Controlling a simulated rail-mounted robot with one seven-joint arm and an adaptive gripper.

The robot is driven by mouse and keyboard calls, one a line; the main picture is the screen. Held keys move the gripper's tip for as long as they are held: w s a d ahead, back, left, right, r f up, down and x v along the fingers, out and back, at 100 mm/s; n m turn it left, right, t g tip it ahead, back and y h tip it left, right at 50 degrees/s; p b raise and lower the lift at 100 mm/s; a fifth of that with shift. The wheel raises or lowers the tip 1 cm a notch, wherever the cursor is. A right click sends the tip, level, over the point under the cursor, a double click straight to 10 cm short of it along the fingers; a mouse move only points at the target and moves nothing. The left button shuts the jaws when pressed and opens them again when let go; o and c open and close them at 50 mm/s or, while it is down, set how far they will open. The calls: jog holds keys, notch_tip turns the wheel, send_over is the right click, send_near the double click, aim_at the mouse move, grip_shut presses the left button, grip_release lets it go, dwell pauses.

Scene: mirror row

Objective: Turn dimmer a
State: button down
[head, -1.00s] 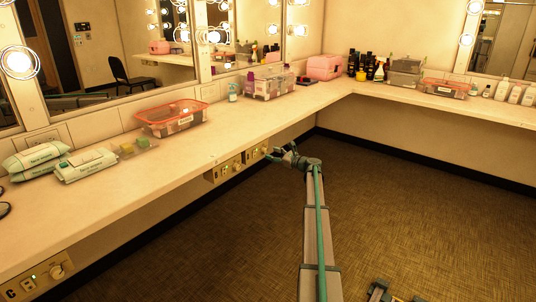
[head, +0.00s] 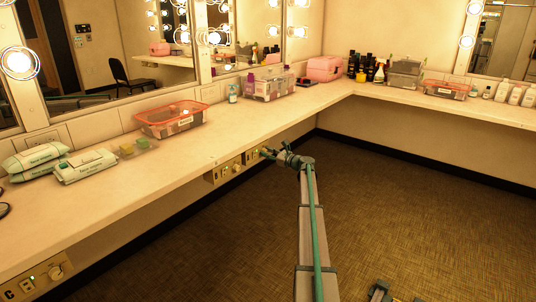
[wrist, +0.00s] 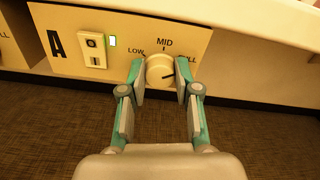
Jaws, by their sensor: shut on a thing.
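Dimmer a is the round cream knob (wrist: 158,66) on the panel marked A (wrist: 75,35) in the wrist view. Its scale reads LOW, MID and a partly hidden FULL, and a dark pointer mark shows on the knob's right side. My gripper (wrist: 160,76) has one finger on each side of the knob and is shut on it. In the head view my gripper (head: 270,153) is at the far panel (head: 252,157) under the counter edge and hides the knob there.
Another panel (head: 226,169) sits just left, and panel C (head: 36,284) is nearer. The counter (head: 225,130) overhangs them. The carpet below is clear.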

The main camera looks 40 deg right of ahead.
jog(key=shift+n, duration=0.4)
jog(key=shift+f+n+b, duration=0.15)
jog(key=shift+n+b, duration=4.05)
jog(key=shift+n, duration=1.6)
jog(key=shift+f+n+b, duration=0.1)
jog(key=shift+n+b, duration=4.05)
jog(key=shift+n, duration=1.65)
jog(key=c, duration=0.8)
grip_release()
jog(key=v, duration=1.2)
